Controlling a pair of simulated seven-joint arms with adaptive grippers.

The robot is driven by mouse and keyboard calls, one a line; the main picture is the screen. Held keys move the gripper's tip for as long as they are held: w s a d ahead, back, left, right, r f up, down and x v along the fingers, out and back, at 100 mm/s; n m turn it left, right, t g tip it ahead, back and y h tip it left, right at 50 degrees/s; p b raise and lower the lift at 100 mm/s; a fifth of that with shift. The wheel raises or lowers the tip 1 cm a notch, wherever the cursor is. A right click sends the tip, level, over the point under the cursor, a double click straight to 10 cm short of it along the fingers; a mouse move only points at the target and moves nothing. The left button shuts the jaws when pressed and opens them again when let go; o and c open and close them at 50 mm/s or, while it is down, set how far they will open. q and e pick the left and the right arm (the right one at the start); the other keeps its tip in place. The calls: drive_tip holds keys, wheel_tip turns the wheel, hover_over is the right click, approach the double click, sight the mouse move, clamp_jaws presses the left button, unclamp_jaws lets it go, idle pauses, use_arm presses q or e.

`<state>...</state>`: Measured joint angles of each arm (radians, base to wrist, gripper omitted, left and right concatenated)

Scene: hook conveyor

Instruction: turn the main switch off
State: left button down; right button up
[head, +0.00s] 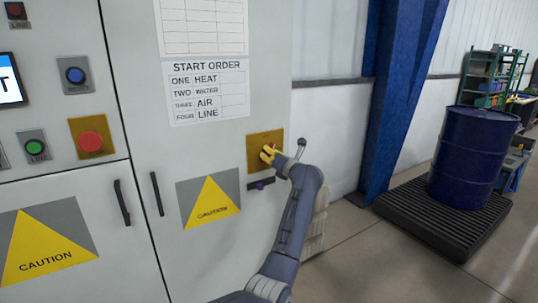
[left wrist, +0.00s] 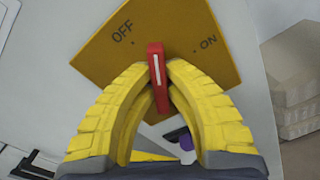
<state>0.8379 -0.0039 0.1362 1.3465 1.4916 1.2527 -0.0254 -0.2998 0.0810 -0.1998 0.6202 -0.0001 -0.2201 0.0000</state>
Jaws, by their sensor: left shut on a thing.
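The main switch has a red handle (left wrist: 158,80) with a white line, on a yellow plate (left wrist: 213,67) marked OFF and ON; the plate also shows in the head view (head: 253,155). The handle's tip points between the two marks, nearer OFF. My left gripper (left wrist: 158,72) has its yellow fingers shut on the handle, one on each side. In the head view my left gripper (head: 267,153) is at the plate and hides the handle. My right gripper is in neither view.
The plate is on a grey cabinet with a START ORDER sheet (head: 210,92) and a CAUTION sign (head: 209,206). A dark bracket with a purple part (head: 260,184) is just below the plate. A blue drum (head: 474,158) stands on a black pallet (head: 425,220) at right.

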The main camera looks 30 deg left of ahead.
use_arm(q)
drive_tip(key=n, duration=0.5)
drive_tip(key=shift+n, duration=0.7)
drive_tip(key=shift+r, duration=0.1)
drive_tip(key=c, duration=1.4)
unclamp_jaws()
drive_tip(key=shift+d, duration=0.1)
drive_tip(key=v, duration=1.1)
drive_tip(key=shift+s+d, duration=0.2)
drive_tip(key=shift+d, duration=0.15)
